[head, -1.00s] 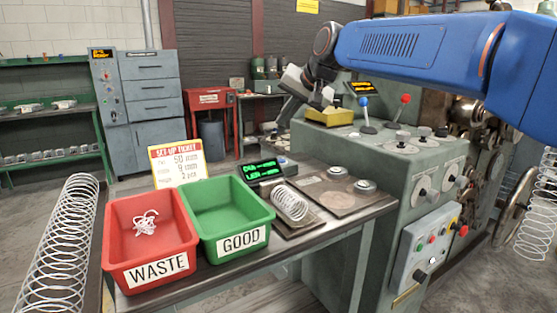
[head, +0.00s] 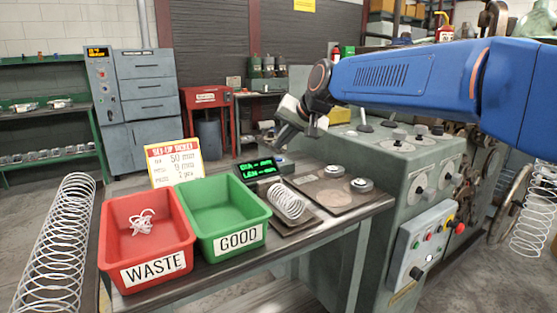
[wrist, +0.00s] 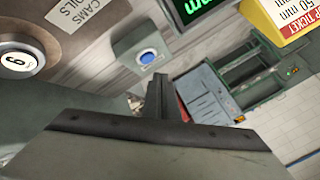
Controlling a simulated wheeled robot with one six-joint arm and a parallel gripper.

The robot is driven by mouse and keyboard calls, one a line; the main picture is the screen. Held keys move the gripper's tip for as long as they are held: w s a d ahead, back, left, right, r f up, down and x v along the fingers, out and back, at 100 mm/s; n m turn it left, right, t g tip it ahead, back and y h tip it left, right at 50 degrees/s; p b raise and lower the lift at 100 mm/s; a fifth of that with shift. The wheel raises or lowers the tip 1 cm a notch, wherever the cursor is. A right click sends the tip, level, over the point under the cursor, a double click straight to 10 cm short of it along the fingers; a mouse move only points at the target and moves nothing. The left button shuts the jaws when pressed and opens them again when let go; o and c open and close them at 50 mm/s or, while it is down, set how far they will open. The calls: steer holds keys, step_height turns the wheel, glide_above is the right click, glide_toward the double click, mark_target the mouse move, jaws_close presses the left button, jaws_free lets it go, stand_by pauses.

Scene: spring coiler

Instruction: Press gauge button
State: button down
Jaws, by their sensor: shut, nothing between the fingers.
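The gauge display (head: 258,168), black with green text, stands on the bench behind the green bin; a corner of it also shows in the wrist view (wrist: 195,8). A grey box (wrist: 128,44) with a round blue button (wrist: 148,57) sits beside the display. In the head view my gripper (head: 280,143) hangs above and behind the display, apart from it. In the wrist view its narrow fingers (wrist: 158,92) are together, empty, and point near the box, just below and right of the blue button. I cannot see contact with the button.
A wire spring (head: 288,200) lies on a plate in front of the display. The green GOOD bin (head: 236,241) and red WASTE bin (head: 153,270) stand to the left. A yellow ticket (head: 174,163) stands behind them. The machine (head: 385,170) is at right.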

steer(key=shift+f, duration=0.6)
steer(key=shift+f, duration=0.25)
stand_by(1.6)
steer(key=shift+f, duration=0.2)
steer(key=shift+f, duration=0.35)
stand_by(1.0)
steer(key=shift+r, duration=0.8)
steer(key=shift+r, duration=2.5)
steer(key=shift+s, duration=0.1)
